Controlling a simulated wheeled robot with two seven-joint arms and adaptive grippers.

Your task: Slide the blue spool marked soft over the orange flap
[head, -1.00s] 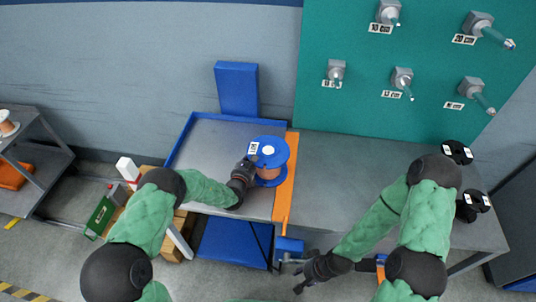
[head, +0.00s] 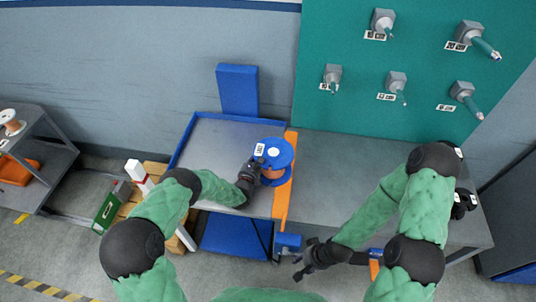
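The blue spool (head: 276,151) has a white label on its top flange and a copper-coloured core; the label text is too small to read. It stands upright at the right end of the grey blue-rimmed tray table, and its right side overlaps the orange flap (head: 283,202) in the head view. My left gripper (head: 257,174) is against the spool's left side; its fingers are partly hidden, so its opening is unclear. My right gripper (head: 299,268) is open and empty, low in front of the bench, away from the spool.
A grey bench (head: 345,170) continues right of the flap, with clear surface. Several labelled pegs stick out of the green panel (head: 340,120) behind it. A blue upright plate (head: 238,90) stands behind the tray. A shelf rack (head: 45,150) is at far left.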

